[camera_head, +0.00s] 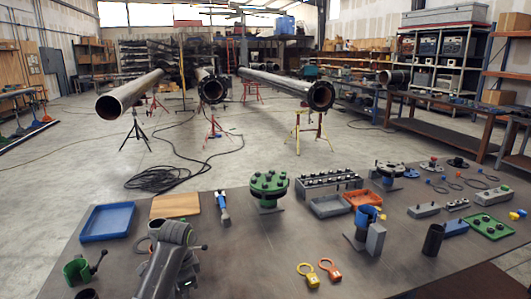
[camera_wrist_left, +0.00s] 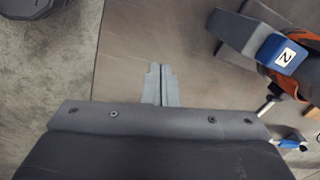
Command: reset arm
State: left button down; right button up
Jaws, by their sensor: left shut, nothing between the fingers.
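My left arm (camera_head: 163,265) comes in at the bottom left of the head view, over the near left part of the workbench (camera_head: 225,262). Its fingertips are hard to make out there. In the left wrist view my left gripper (camera_wrist_left: 160,85) is shut, its two grey fingers side by side with nothing between them, above bare bench top. A grey and blue block with a white label (camera_wrist_left: 284,55) lies to the right of the fingers, apart from them. My right gripper is not in view.
A green ring-shaped part with a handle (camera_head: 76,270) stands left of the arm. A blue tray (camera_head: 107,222) and a wooden board (camera_head: 175,206) lie behind it. A green flanged part (camera_head: 269,187) stands mid-bench. Orange and yellow tags (camera_head: 308,277) lie on the open near middle.

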pick_arm(q)
jog(key=s+a+f+n, duration=0.1)
jog(key=s+f, duration=0.1)
jog(key=s+a+f+n, duration=0.1)
jog(key=s+f, duration=0.2)
jog(key=s+a+f+n, duration=0.1)
jog(key=s+f, duration=0.1)
jog(key=s, duration=0.1)
jog(key=shift+s+a+f+t, duration=0.1)
jog(key=shift+s+f+t, duration=0.2)
jog(key=shift+f, duration=0.1)
jog(key=s+a+f+n, duration=0.2)
jog(key=s, duration=0.4)
jog(key=s+a+f+n, duration=0.1)
jog(key=s+f+n, duration=0.1)
jog(key=s, duration=0.4)
jog(key=s+a+r+n+t+y, duration=0.1)
jog(key=s+r+n, duration=0.15)
jog(key=s, duration=0.75)
jog(key=s+a+r+n+t, duration=0.1)
jog(key=s+a+r+n, duration=0.15)
jog(key=s, duration=0.75)
notch_tip(320, 180, down, 26)
jog(key=g, duration=0.1)
jog(key=s+f+g+b, duration=0.1)
jog(key=s+f, duration=1.4)
jog(key=f, duration=0.1)
jog(key=shift+s+d+f+h+b, duration=0.15)
jog(key=shift+d+f+h+b, duration=0.15)
jog(key=shift+d+f, duration=0.1)
